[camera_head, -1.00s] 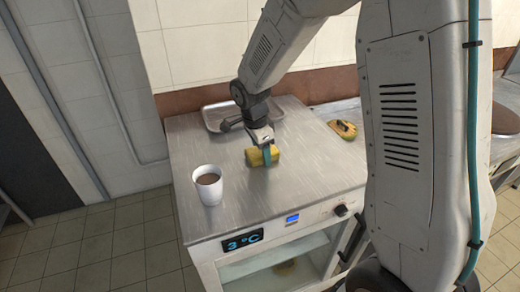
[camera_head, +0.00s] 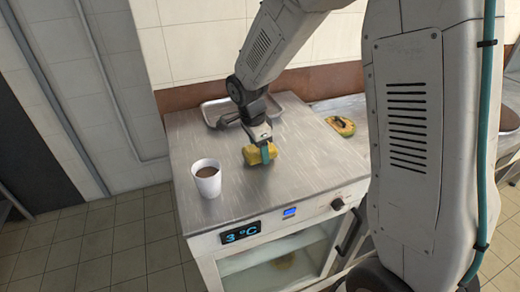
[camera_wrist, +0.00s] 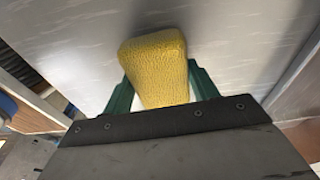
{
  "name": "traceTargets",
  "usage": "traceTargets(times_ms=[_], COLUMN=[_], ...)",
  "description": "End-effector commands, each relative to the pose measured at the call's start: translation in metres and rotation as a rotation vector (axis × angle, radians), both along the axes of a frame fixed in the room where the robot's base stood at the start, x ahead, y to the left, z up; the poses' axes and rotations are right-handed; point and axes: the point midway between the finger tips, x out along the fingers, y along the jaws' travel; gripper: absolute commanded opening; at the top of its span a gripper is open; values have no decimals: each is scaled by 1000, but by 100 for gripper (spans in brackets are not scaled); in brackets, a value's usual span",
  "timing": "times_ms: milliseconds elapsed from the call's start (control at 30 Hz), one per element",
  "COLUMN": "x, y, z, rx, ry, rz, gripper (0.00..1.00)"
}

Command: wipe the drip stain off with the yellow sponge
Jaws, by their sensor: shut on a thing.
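The yellow sponge (camera_head: 256,153) is at the middle of the steel counter top (camera_head: 225,215). My gripper (camera_head: 265,153) is shut on it, with a green finger across its near side. In the wrist view the sponge (camera_wrist: 157,65) sits between the two green fingers of my gripper (camera_wrist: 158,90), its far end sticking out past them. The sponge is at or just above the steel; I cannot tell whether it touches. No drip stain can be made out in either view; the sponge and gripper may hide it.
A white cup of brown liquid (camera_head: 207,181) stands left of the sponge, near the counter's left edge. A metal tray (camera_head: 213,108) lies at the back. The front of the counter top is clear.

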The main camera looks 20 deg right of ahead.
Motion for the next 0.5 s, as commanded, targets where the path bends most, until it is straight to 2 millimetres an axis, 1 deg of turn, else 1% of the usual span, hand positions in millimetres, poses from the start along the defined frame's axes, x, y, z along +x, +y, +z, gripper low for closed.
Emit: traceTargets(times_ms=[33, 200, 500], x=[1, 1, 1], y=[-4, -12, -15], z=[10, 25, 52], rx=[0, 1, 1], ry=[-5, -5, -4], rz=[-6, -17, -23], gripper=[34, 34, 34])
